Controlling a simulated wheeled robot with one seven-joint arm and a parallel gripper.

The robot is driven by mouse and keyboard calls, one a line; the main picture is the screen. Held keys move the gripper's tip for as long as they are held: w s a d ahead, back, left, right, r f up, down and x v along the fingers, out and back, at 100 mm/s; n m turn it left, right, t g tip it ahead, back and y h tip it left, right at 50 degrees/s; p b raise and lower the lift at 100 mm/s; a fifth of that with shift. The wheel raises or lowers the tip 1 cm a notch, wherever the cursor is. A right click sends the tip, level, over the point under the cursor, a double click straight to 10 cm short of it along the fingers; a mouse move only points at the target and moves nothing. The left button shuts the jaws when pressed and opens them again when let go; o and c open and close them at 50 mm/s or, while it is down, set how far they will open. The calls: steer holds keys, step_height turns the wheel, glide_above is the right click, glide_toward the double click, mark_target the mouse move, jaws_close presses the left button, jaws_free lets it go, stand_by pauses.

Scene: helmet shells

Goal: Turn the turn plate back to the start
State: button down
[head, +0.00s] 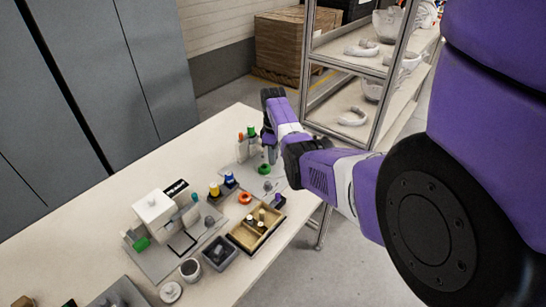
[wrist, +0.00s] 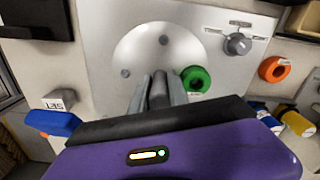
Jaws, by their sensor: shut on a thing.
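The turn plate (wrist: 140,50) is a pale round disc set in a grey panel (wrist: 101,20) in the wrist view. Small dark round spots show near its top and left edge. My gripper (wrist: 159,78) is over the disc's lower right part, its fingers close together around a narrow grey piece that looks like a peg of the plate; the fingers mostly hide it. A green ring (wrist: 196,79) sits at the disc's right edge, just right of the fingers. In the head view my gripper (head: 269,152) reaches down at the far end of the table, and my arm hides most of the plate.
A grey knob (wrist: 237,43) stands right of the disc, with an orange ring (wrist: 274,69) beyond. A block marked SET (wrist: 54,103) is at left. On the table (head: 100,208) are a wooden tray (head: 238,236) and a white device (head: 153,212). A shelf rack (head: 378,105) stands behind.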

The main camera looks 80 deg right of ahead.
steer(key=shift+w+d+r, duration=0.1)
steer(key=c, duration=1.5)
jaws_free()
steer(key=shift+c, duration=0.2)
steer(key=shift+r, duration=3.85)
